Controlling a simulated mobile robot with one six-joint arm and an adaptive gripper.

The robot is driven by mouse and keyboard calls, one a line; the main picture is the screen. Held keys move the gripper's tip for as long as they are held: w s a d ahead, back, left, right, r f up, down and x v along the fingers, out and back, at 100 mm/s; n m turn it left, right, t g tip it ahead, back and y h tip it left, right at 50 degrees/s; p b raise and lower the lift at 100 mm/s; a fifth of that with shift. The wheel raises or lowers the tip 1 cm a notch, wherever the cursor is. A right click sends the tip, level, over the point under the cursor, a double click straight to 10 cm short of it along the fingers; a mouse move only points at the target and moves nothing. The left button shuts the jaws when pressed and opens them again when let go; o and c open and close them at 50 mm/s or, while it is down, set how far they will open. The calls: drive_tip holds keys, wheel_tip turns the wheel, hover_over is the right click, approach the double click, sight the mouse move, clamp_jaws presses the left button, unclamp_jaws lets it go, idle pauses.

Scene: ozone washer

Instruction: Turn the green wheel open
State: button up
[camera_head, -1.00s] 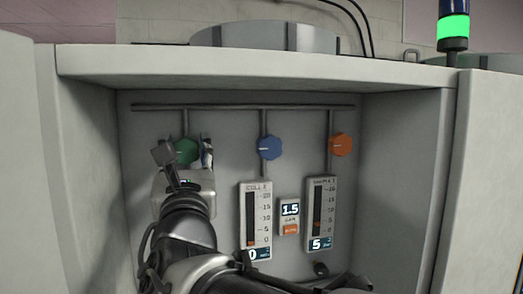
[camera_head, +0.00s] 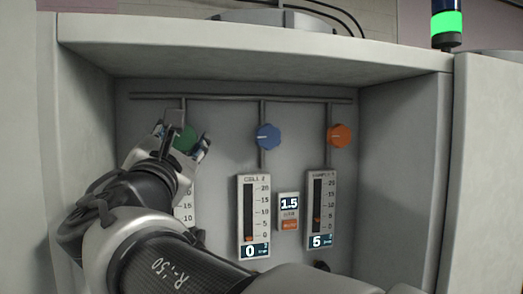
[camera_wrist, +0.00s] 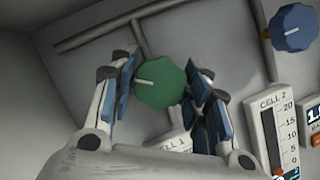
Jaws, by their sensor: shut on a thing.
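The green wheel (camera_head: 185,139) is a round, lobed knob on the recessed grey panel, below a thin vertical pipe. In the wrist view the green wheel (camera_wrist: 161,84) sits between my two blue-padded fingers, its white pointer line aimed left. My gripper (camera_head: 184,140) is shut on the wheel, one finger on each side; it also shows in the wrist view (camera_wrist: 163,80). In the head view the fingers and wrist hide part of the wheel.
A blue knob (camera_head: 268,137) and an orange knob (camera_head: 339,136) are to the right on the same panel. Below them are a Cell 2 gauge (camera_head: 254,215) reading 0, a small 1.5 display (camera_head: 289,203) and another gauge (camera_head: 321,210). Recess walls enclose both sides.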

drive_tip(key=m+h, duration=0.1)
drive_tip(key=m, duration=0.1)
drive_tip(key=m+g+b, duration=0.1)
drive_tip(key=m, duration=0.1)
drive_tip(key=shift+m+h, duration=0.4)
drive_tip(key=m+g+h, duration=0.1)
drive_tip(key=m, duration=0.3)
drive_tip(key=shift+r, duration=0.1)
drive_tip(key=m+g, duration=0.1)
drive_tip(key=m, duration=0.2)
drive_tip(key=shift+m+g+h, duration=0.3)
drive_tip(key=m, duration=0.2)
drive_tip(key=m+g+p, duration=0.1)
drive_tip(key=m, duration=0.1)
drive_tip(key=shift+g+y+p, duration=0.3)
drive_tip(key=shift+y, duration=0.1)
drive_tip(key=m+g, duration=0.1)
drive_tip(key=m, duration=0.1)
drive_tip(key=shift+m+y+p, duration=0.4)
drive_tip(key=m+g+y, duration=0.1)
drive_tip(key=m, duration=0.1)
drive_tip(key=shift+m, duration=0.3)
drive_tip(key=m+y, duration=0.1)
drive_tip(key=m, duration=0.1)
drive_tip(key=m+g+y, duration=0.1)
drive_tip(key=m+y, duration=0.1)
drive_tip(key=shift+f+g, duration=0.2)
drive_tip(key=shift+g, duration=0.1)
drive_tip(key=o, duration=1)
